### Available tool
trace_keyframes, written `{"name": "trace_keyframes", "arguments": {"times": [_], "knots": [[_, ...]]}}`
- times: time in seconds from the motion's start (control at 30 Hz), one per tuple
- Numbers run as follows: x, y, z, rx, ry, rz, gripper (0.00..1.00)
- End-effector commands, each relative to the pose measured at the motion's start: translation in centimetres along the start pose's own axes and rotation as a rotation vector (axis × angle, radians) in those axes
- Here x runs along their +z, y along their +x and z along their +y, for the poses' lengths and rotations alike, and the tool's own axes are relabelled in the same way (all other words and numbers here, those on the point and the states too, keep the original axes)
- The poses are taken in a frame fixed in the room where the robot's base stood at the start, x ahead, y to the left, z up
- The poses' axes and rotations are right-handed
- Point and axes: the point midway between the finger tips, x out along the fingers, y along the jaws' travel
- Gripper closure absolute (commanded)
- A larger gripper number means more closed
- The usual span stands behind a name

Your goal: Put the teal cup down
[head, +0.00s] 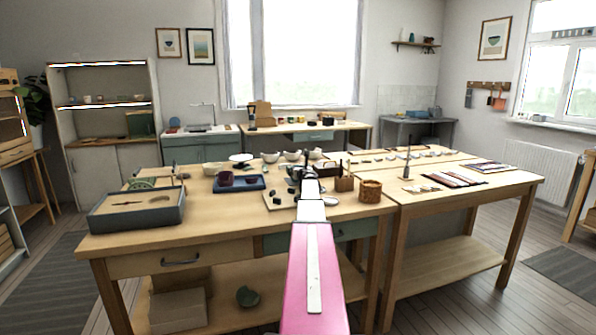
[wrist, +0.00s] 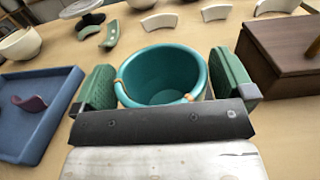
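The teal cup (wrist: 162,75) is upright between the two green pads of my gripper (wrist: 165,82) in the wrist view. Gold seams show at its left and right rim. Both pads appear to touch its sides, so my gripper looks shut on it. The cup is empty inside. Its base is hidden, and I cannot tell whether it touches the table. In the head view my gripper (head: 303,173) is over the front table (head: 225,222), and my arm mostly hides the cup.
A blue tray (wrist: 52,82) with a purple shard (wrist: 29,103) lies left of the cup. A dark wooden box (wrist: 285,48) stands close on the right. Pale shards (wrist: 160,21) and a green shard (wrist: 111,34) lie behind it. A woven pot (head: 370,191) stands near the front edge.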

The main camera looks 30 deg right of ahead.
Motion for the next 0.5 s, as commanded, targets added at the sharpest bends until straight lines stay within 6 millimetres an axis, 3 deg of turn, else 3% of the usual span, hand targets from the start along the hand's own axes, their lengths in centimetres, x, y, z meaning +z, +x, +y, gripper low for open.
{"name": "trace_keyframes", "arguments": {"times": [0.27,0.5], "knots": [[0.2,-1.8,0.1,0.0,0.001,0.0,0.0],[0.2,-6.2,0.1,-0.002,0.0,0.0,0.0]]}}
